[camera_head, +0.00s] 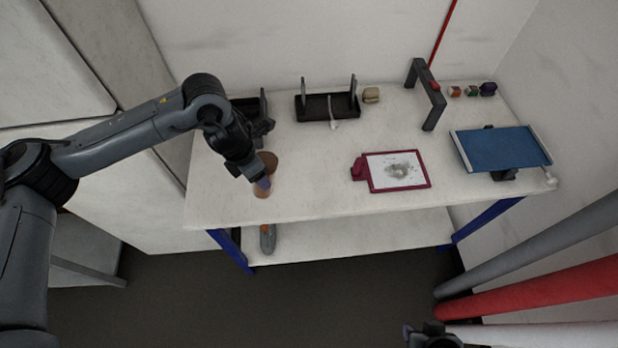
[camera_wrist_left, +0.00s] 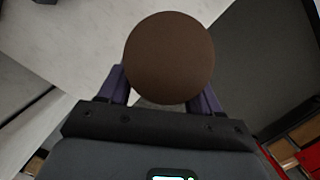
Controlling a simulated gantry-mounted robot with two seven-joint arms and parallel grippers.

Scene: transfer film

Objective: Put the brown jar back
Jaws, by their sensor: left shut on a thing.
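The brown jar (camera_head: 268,161) is at the left part of the white table, partly hidden behind my left gripper in the head view. My left gripper (camera_head: 263,183) is shut on it. In the left wrist view the jar's round, flat brown end (camera_wrist_left: 170,58) sits between the purple fingers. I cannot tell whether the jar touches the table. My right gripper (camera_head: 424,335) shows only in part at the bottom edge of the head view, away from the table; its jaw opening cannot be made out.
A black tray with uprights (camera_head: 318,108) and another black holder (camera_head: 247,106) stand at the back left. A red-framed drawing board (camera_head: 418,184), a blue panel (camera_head: 500,148), a grey arch (camera_head: 419,78) and several small coloured pieces (camera_head: 472,91) are on the right. The table's front middle is clear.

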